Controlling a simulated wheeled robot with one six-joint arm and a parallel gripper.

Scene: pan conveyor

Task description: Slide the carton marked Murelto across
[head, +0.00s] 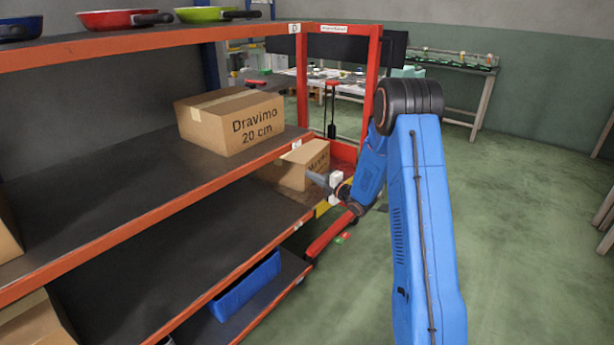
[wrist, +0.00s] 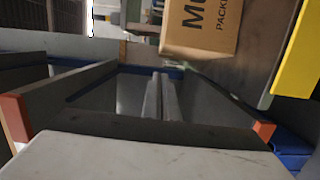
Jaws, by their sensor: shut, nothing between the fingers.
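The carton with lettering starting "Mu" (head: 295,172) is a brown box at the far end of the rack, below the shelf with the Dravimo carton. That shelf's orange edge partly hides it. In the wrist view the carton (wrist: 200,35) is at the top, with "MU" and "PACK" legible and the rest cut off. My gripper (head: 316,179) is shut and empty, at the carton's near right side in the head view. I cannot tell whether it touches the carton. In the wrist view the gripper (wrist: 158,97) appears below the carton.
A carton marked "Dravimo 20 cm" (head: 232,122) stands on the shelf above. Pans, including a red one (head: 115,20), are on the top shelf. A blue bin (head: 245,286) is on the bottom shelf. A red frame (head: 371,75) rises beyond the rack. Green floor to the right is open.

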